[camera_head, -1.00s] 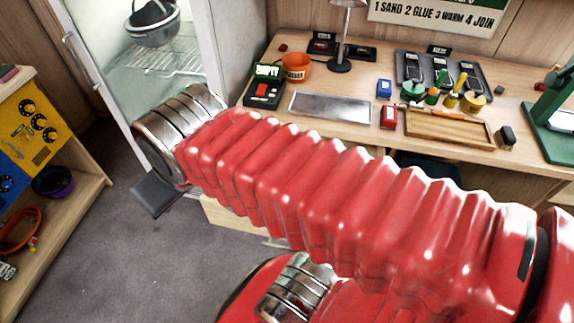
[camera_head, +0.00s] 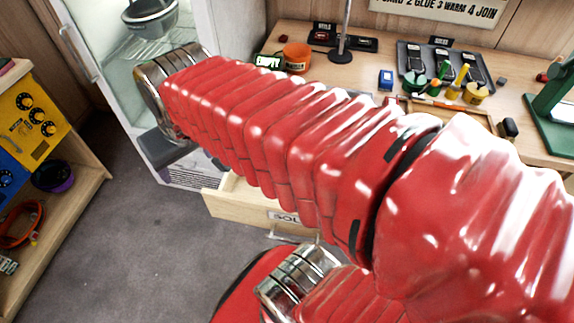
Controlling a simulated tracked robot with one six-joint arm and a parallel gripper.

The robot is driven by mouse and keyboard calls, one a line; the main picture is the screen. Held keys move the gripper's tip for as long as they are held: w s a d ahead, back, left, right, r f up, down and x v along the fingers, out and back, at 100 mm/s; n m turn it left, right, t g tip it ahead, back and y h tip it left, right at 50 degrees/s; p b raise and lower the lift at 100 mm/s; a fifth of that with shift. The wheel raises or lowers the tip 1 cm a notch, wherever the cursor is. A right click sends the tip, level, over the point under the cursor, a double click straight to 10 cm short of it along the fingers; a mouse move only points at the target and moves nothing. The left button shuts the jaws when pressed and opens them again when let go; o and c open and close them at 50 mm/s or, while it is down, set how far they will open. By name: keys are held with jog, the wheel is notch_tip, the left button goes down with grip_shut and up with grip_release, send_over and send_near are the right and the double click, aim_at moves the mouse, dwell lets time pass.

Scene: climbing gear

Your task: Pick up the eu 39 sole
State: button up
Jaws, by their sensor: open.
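I cannot make out the EU 39 sole in this view. An open wooden drawer (camera_head: 232,207) under the bench has a label starting "SOL" on its front. My red arm crosses in front of the drawer and hides most of its inside. The arm ends at a metal cuff at upper left, with a dark flat piece below it. My gripper's fingertips cannot be made out.
A glass-doored cabinet (camera_head: 85,55) stands open at left. A wooden shelf unit (camera_head: 85,185) is at far left. Grey floor (camera_head: 140,250) is clear.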

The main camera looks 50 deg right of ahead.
jog(key=d+f+m+g, duration=0.1)
jog(key=d+f+m, duration=0.2)
jog(key=d, duration=0.7)
jog(key=d+f+m+g, duration=0.2)
jog(key=d+f+m, duration=0.2)
jog(key=d+f, duration=0.4)
jog(key=s+d+f+m+g, duration=0.1)
jog(key=d+f+m, duration=0.3)
jog(key=d, duration=0.9)
notch_tip(320, 180, down, 2)
jog(key=shift+f+g+y, duration=0.1)
jog(key=shift+g+y, duration=0.2)
jog(key=shift+y, duration=0.1)
jog(key=shift+f, duration=4.25)
jog(key=shift+f, duration=2.6)
